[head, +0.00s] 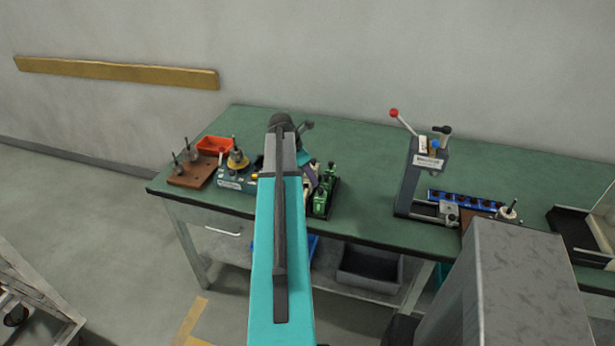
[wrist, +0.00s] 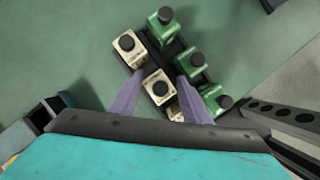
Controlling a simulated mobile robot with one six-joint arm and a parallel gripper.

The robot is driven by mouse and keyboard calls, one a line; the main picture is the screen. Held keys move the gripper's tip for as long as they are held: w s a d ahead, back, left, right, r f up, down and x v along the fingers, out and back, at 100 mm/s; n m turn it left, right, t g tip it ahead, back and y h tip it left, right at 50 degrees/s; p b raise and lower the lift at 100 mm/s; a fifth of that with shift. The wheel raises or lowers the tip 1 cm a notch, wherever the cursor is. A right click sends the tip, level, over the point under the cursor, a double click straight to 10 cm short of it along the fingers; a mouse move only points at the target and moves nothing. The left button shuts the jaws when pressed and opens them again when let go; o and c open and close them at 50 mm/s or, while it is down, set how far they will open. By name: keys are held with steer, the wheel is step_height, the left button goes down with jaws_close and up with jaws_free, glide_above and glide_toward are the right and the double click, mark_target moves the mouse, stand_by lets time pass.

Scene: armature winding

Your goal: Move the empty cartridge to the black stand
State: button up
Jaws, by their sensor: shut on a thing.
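In the wrist view my gripper (wrist: 158,70) points down with its two purple fingers on either side of a cream cartridge (wrist: 157,87) with a black knob, and it is shut on it. Another cream cartridge (wrist: 128,46) stands just beyond, and a third is mostly hidden near the right finger. Several green cartridges (wrist: 193,60) with black knobs stand in a row to the right. A black stand (wrist: 144,69) shows under and between the rows. No label tells which cartridge is empty.
Left of my arm are an orange bin (head: 215,146), a brown board with pegs (head: 191,172) and a blue-grey device (head: 236,180). A lever press (head: 424,175) and a blue rack (head: 464,200) stand to the right. The green bench (head: 365,195) is clear between the cartridges and the press.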

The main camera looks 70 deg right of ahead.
steer(key=shift+f, duration=0.5)
stand_by(0.5)
steer(key=o, duration=1.2)
steer(key=shift+r, duration=0.15)
steer(key=shift+r+p, duration=1.65)
steer(key=shift+r, duration=0.5)
steer(key=shift+w, duration=0.1)
steer(key=b+v, duration=0.3)
steer(key=v, duration=1)
steer(key=shift+w+r, duration=0.15)
steer(key=shift+r, duration=0.15)
steer(key=shift+a, duration=0.1)
